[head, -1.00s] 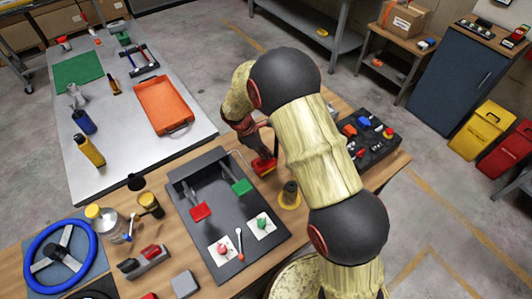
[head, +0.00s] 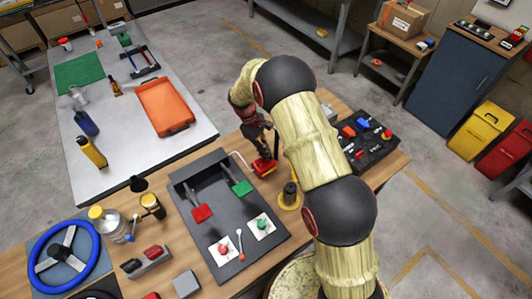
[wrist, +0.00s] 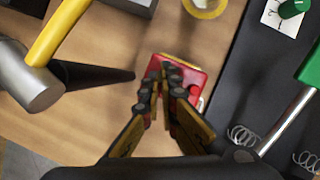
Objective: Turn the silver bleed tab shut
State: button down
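A small red block with yellow edging (head: 264,167) lies on the wooden bench beside the dark pedal panel; it also shows in the wrist view (wrist: 197,80). My gripper (wrist: 165,70) is directly over this block, with its fingertips close together across its left part. The fingers cover that part, and I cannot tell whether anything is between them. I cannot make out a silver tab on the block. A small pale lever with a red end (head: 239,244) stands on the pedal panel between a red knob (head: 223,248) and a green knob (head: 262,224).
In the wrist view, a yellow-handled hammer (wrist: 38,85) lies left of my gripper, with a dark tapered tool tip (wrist: 95,75) close by. The dark panel (wrist: 245,85) is close on the right. A yellow ring-based item (head: 289,197) stands near my arm.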

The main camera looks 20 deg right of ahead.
jog(key=shift+w+d+m+g+y, duration=0.15)
jog(key=shift+m+y, duration=0.1)
jog(key=shift+m, duration=0.55)
jog(key=shift+w+m+g+y, duration=0.15)
jog(key=shift+m+y, duration=0.1)
jog(key=shift+m, duration=0.55)
jog(key=shift+s, duration=0.1)
jog(key=c, duration=2.5)
grip_release()
jog(key=o, duration=0.4)
jog(key=v, duration=1.2)
jog(key=shift+c, duration=0.6)
